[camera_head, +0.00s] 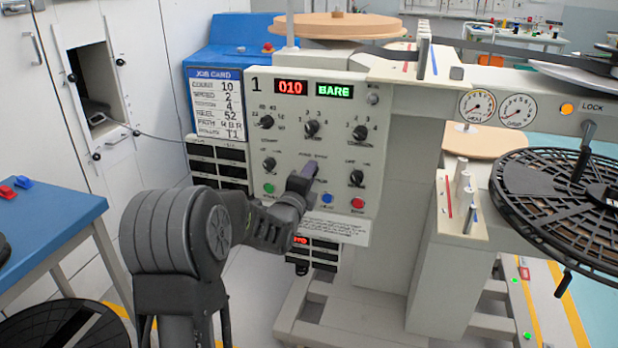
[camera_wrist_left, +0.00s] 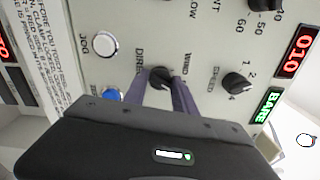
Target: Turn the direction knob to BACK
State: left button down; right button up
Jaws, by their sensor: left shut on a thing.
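The direction knob (camera_wrist_left: 160,75) is a small black knob on the pale control panel (camera_head: 338,90), beside lettering that reads "DIREC" and "WIND" in the left wrist view. My left gripper (camera_head: 307,171) reaches the middle of the panel. In the left wrist view its two purple fingers (camera_wrist_left: 160,88) lie on either side of the knob, shut on it. In the head view the gripper hides the knob. I cannot tell where its pointer is set, and I see no BACK mark clearly. My right gripper is in neither view.
Other black knobs surround it, including the speed knob (camera_wrist_left: 237,83). Close by are a blue button (camera_head: 327,198), a red button (camera_head: 357,203) and a green one (camera_head: 269,188). Displays read 010 (camera_head: 290,87) and BARE (camera_head: 334,90). A black reel (camera_head: 560,195) stands at right.

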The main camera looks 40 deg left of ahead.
pick_arm(q)
jog(key=shift+f, duration=0.1)
jog(key=c, duration=1.1)
grip_release()
jog(key=shift+o, duration=0.2)
jog(key=v, duration=0.7)
jog(key=shift+s+d+p, duration=0.15)
jog(key=shift+s+p, duration=0.2)
jog(key=shift+s, duration=0.05)
